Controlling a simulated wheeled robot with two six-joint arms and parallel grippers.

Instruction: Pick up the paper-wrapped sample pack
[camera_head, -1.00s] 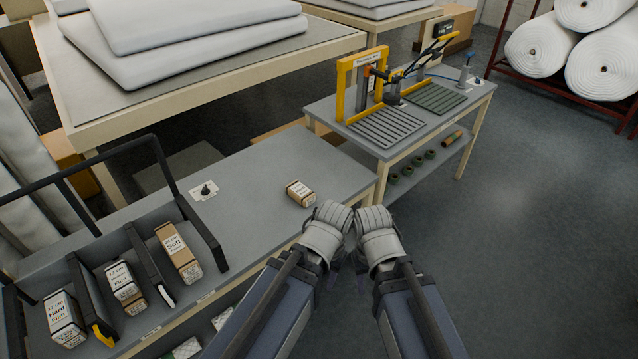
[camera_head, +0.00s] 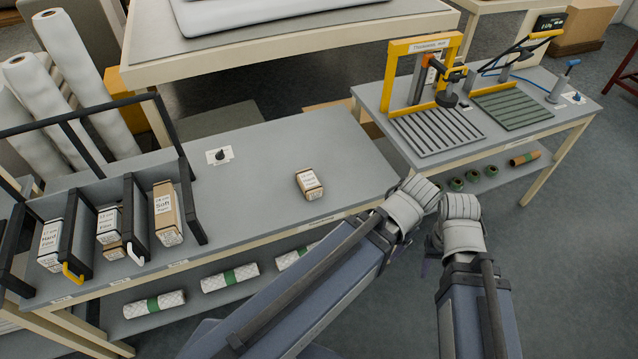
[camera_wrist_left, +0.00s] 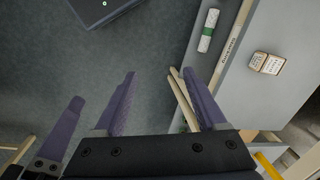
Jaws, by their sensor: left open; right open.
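A small brown paper-wrapped pack (camera_head: 309,184) with a white label lies alone on the grey bench, near its front edge. It also shows in the left wrist view (camera_wrist_left: 266,63), at the right. More labelled packs stand in the divided rack, including one marked Soft (camera_head: 167,213). My left gripper (camera_wrist_left: 158,75) is open and empty in its wrist view, off the bench's front edge and apart from the lone pack. My right gripper (camera_head: 460,225) is beside it, open; the head view mostly hides its fingers.
The black rack (camera_head: 190,203) with dividers and a raised handle fills the bench's left. A yellow-framed thickness tester (camera_head: 389,75) stands on the right table. Patterned rolls (camera_head: 229,278) lie on the lower shelf. The bench around the lone pack is clear.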

